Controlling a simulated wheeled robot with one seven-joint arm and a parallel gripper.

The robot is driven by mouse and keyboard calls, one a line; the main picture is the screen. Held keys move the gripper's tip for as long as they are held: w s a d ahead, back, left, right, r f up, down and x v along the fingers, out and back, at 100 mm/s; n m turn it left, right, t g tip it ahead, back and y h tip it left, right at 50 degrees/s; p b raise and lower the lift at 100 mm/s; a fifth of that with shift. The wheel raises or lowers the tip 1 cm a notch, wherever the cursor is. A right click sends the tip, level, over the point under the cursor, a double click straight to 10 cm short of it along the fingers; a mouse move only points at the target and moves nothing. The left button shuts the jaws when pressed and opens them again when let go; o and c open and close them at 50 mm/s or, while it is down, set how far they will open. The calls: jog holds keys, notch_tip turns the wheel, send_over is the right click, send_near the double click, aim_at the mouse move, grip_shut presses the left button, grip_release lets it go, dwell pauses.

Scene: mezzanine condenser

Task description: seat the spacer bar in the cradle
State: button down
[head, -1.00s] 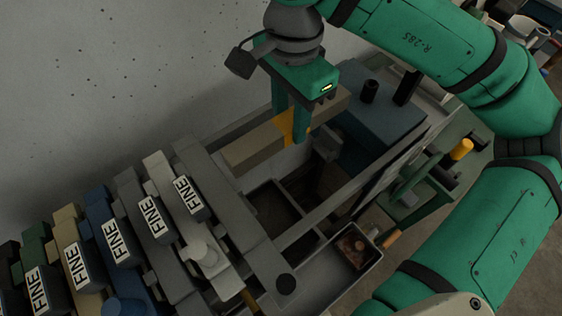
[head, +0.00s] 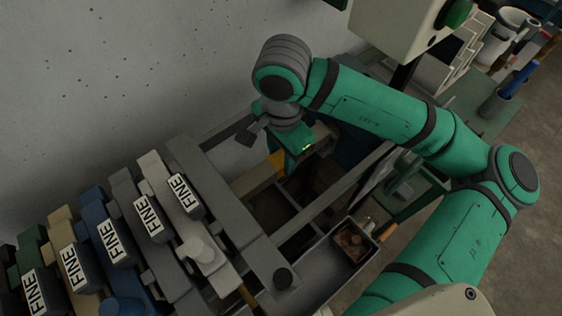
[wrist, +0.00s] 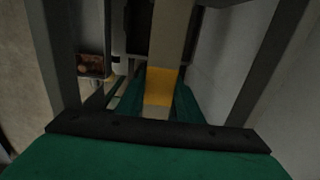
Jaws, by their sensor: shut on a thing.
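The spacer bar (head: 258,179) is a long tan bar with a yellow band near its middle. My gripper (head: 284,165) is shut on it at the band, inside the opening of the grey frame. In the head view my gripper and wrist hide part of the bar. In the wrist view the bar (wrist: 172,35) runs away between my two green fingers, which straddle the yellow band. I cannot clearly make out the cradle in the dark opening, nor whether the bar touches a support.
Grey rails (head: 225,205) border the opening on both sides. A small tray (head: 353,243) with brownish contents sits at the near right. Several blocks marked FINE (head: 184,193) line the left. A speckled wall (head: 120,70) stands close behind.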

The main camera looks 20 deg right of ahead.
aim_at(281, 164)
jog(key=shift+f, duration=1.45)
jog(key=shift+f, duration=0.1)
jog(key=c, duration=1.3)
grip_release()
jog(key=shift+o, duration=0.2)
notch_tip(281, 164, up, 12)
jog(key=shift+r, duration=0.1)
jog(key=shift+w, duration=0.15)
